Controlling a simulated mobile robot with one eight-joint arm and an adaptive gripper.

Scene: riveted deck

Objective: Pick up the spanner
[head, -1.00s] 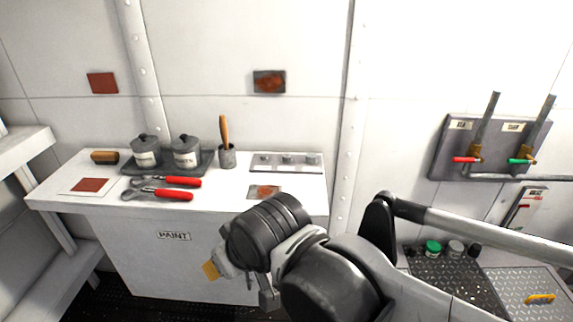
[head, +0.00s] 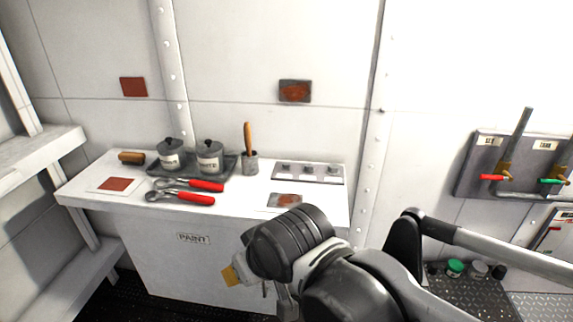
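Two red-handled metal tools lie side by side on the white bench top. The nearer one, with a ring-like grey head at its left end, looks like the spanner (head: 180,197). The farther red-handled tool (head: 195,185) lies just behind it, and its head is too small to identify surely. My arm reaches in from the lower right, and its dark wrist stands in front of the bench. My gripper (head: 233,275) is mostly hidden behind the wrist; only a small yellowish part shows, below and right of the tools and apart from them. Its fingers cannot be made out.
The white bench (head: 130,205) also holds a tray with two lidded pots (head: 208,158), a brush in a cup (head: 250,160), a wooden-backed brush (head: 131,158), a red swatch sheet (head: 116,184) and a grey panel (head: 305,172). A shelf (head: 40,150) stands at left.

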